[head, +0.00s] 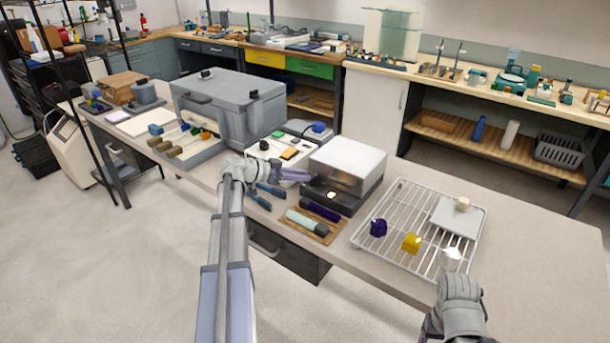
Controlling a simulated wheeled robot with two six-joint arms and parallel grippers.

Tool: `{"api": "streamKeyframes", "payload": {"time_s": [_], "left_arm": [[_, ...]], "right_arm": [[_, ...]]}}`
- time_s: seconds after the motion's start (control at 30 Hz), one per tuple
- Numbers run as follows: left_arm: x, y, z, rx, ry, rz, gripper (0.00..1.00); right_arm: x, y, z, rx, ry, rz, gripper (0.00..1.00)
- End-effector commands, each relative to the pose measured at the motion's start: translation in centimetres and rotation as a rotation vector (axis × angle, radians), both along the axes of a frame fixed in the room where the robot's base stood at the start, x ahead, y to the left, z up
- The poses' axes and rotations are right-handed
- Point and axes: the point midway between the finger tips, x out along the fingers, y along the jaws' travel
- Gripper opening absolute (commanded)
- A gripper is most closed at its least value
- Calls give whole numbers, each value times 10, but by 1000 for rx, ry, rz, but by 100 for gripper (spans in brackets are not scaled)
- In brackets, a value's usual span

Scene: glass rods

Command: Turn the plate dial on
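A box-shaped plate unit (346,165) with a pale top and dark front stands at the middle of the bench. A small pale knob (331,195) shows low on its front; I take this for the dial, but its setting is too small to read. My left gripper (304,174) points right, with its fingertips close to the unit's left front side, up and left of the knob. I cannot tell if they touch the unit or how far apart they are. My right gripper (459,290) is at the bench's front edge by the wire rack, its fingers not clear.
A wire rack (397,207) to the right holds purple, yellow and white pieces and a pale slab. Rods lie on a wooden board (312,227) before the unit. A grey case (228,105) stands left. The bench's right end is clear.

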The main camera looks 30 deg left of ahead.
Motion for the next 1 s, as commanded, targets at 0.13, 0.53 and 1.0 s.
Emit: {"api": "streamKeyframes", "payload": {"time_s": [0.13,0.53,1.0], "left_arm": [[-21,14,14,-1,1,3,28],[-43,30,22,1,1,0,28],[-43,30,22,1,1,0,28]], "right_arm": [[0,0,14,0,0,0,72],[0,0,22,0,0,0,72],[0,0,22,0,0,0,72]]}}
